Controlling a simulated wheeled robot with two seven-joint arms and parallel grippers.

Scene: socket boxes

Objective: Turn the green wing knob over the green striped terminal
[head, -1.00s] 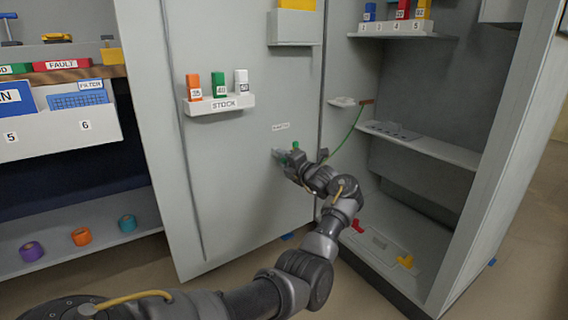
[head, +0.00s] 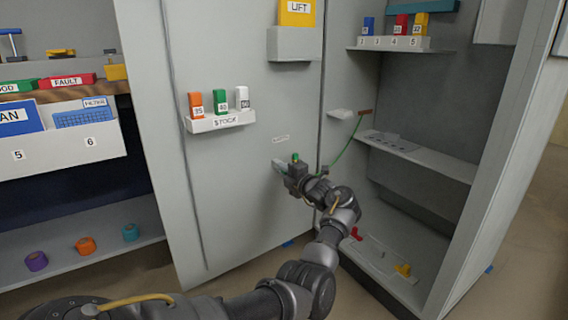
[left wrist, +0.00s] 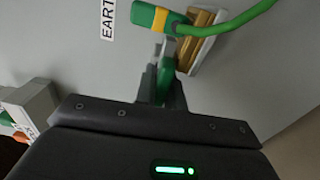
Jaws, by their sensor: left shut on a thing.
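The green wing knob (left wrist: 165,82) is between the fingers of my left gripper (left wrist: 162,88), in the middle of the left wrist view. My left gripper (head: 280,165) is shut on it at the cabinet door; the fingers hide much of the knob. The cable end with green and yellow bands (left wrist: 165,19) sits just above the knob in the left wrist view, beside a brass-coloured block (left wrist: 203,42). In the head view a small green and yellow piece (head: 295,157) shows above the gripper. My right gripper is not in view.
A label reading EART (left wrist: 107,16), partly cut off, is next to the cable end. A green cable (head: 345,143) runs right to the open cabinet. The STOCK rack (head: 220,120) with three coloured blocks is on the door above left. The door's lower part is clear.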

